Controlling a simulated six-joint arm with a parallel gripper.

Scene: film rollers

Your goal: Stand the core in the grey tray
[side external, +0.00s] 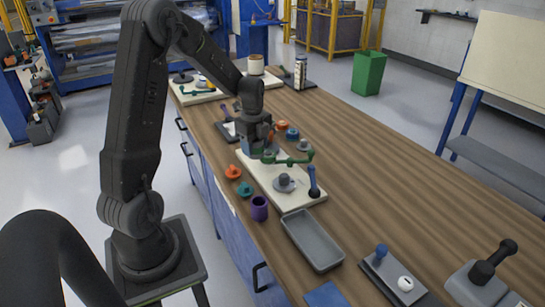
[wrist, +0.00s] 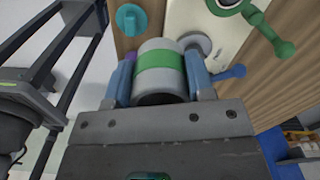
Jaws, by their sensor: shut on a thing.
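My gripper (wrist: 160,75) is shut on a light grey cylinder with a green band, which I take to be the core (wrist: 159,62). The core sits between the two blue-grey fingers, with its dark hollow end towards the wrist camera. In the side view my gripper (side external: 259,150) is above the cream board (side external: 257,174), and the core is hard to make out there. The grey tray (side external: 313,240) is a shallow rectangular one on the bench, nearer the side camera than the board. It looks empty. The tray is not seen in the wrist view.
The board carries a green crank arm (side external: 294,160), a grey spindle (side external: 284,183) and a blue lever (side external: 314,183). A purple cup (side external: 259,208), teal knob (side external: 245,189) and orange knob (side external: 233,172) stand along the bench edge.

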